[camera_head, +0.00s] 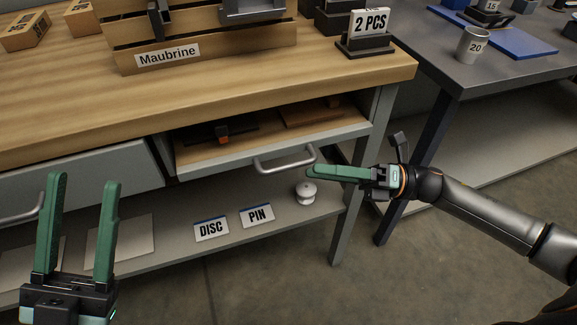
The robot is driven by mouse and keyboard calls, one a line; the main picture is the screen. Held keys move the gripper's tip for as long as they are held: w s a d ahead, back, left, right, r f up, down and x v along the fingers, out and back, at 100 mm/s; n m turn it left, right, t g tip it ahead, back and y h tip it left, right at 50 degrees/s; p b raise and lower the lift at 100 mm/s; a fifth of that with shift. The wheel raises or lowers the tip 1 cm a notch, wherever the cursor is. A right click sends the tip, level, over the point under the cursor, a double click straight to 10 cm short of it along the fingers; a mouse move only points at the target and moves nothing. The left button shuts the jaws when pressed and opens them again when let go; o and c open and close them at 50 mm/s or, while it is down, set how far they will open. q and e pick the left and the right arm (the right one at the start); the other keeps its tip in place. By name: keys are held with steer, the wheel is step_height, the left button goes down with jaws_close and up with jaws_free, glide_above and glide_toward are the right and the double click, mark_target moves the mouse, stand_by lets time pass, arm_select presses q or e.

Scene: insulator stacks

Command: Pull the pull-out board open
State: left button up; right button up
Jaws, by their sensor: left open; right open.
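The pull-out board (190,158) sits under the wooden workbench top, with a grey front edge and a curved metal handle (285,168). Its wooden surface shows beneath the bench top, with dark items on it. My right gripper (312,171) comes in from the right, its green fingertips close to the right end of the handle. The fingers overlap in this view, and I cannot tell whether they touch the handle. My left gripper (84,180) is open and empty at the lower left, its two green fingers pointing up, apart from the board.
A lower shelf carries DISC (211,229) and PIN (257,215) signs and a white insulator piece (306,193). A closed drawer (90,178) is at the left. The bench leg (349,225) stands near my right gripper. A dark side table (480,65) is at the right.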

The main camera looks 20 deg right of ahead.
mark_target(288, 164)
steer(key=x, duration=0.6)
steer(key=shift+w+a+r, duration=0.1)
steer(key=shift+w+a, duration=0.05)
steer(key=shift+a, duration=0.2)
jaws_close()
stand_by(1.1)
